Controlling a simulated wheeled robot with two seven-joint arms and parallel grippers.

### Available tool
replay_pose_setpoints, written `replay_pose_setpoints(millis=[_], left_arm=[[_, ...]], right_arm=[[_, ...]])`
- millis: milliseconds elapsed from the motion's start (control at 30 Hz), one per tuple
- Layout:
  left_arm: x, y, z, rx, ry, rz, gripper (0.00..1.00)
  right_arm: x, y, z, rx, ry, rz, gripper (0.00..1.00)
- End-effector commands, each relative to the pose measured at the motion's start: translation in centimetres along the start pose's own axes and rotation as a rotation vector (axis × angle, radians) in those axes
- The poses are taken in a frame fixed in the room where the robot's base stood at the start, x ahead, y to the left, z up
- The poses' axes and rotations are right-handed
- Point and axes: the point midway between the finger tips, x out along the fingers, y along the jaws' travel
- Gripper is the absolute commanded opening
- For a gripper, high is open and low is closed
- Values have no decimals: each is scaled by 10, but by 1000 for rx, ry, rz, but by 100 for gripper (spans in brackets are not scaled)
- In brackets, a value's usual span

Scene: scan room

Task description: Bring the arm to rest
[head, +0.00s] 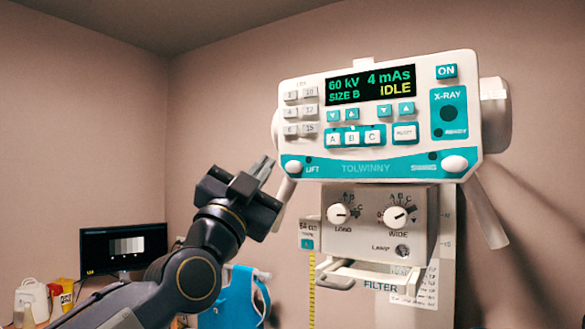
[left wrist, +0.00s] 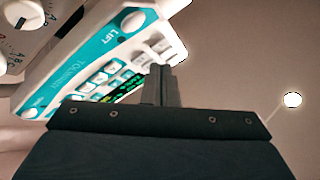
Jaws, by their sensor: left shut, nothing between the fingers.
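My left gripper (head: 262,168) is raised in front of the wall in the head view, just left of the X-ray control panel (head: 375,167). Its fingers are shut with nothing between them and point up. In the left wrist view the shut fingers (left wrist: 163,85) show in front of the panel (left wrist: 90,75), near its LIFT end. I cannot tell whether they touch it. The panel display (head: 371,83) reads 60 kV, 4 mAs, SIZE B, IDLE. My right gripper is not in view.
Below the panel is a grey box with LONG and WIDE knobs (head: 397,216), above a filter slot with a handle (head: 358,275). A monitor (head: 123,246) stands at the lower left. A blue apron-like item (head: 232,300) is behind my arm. The wall area upper left is clear.

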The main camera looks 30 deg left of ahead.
Motion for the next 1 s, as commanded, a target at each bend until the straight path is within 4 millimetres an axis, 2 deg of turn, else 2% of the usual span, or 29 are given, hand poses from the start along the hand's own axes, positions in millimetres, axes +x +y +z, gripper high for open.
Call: replay_pose_setpoints(millis=[467, 567, 633, 667, 767, 867, 967, 1000], left_arm=[[0, 1, 1, -2, -2, 3, 0], [-8, 12, 10, -27, -34, 47, 0], [-22, 29, 26, -73, -92, 118, 0], [-30, 40, 36, -100, -127, 157, 0], [-72, 79, 74, -216, -287, 299, 0], [-127, 118, 113, -347, -483, 424, 0], [-188, 151, 146, -473, -693, 515, 0], [-214, 163, 157, -522, -780, 543, 0]], right_arm=[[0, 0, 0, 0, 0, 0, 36], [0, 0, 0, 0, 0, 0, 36], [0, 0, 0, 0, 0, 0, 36], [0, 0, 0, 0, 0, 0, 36], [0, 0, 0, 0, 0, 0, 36], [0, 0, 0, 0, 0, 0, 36], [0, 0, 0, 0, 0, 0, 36], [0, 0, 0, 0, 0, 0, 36]])
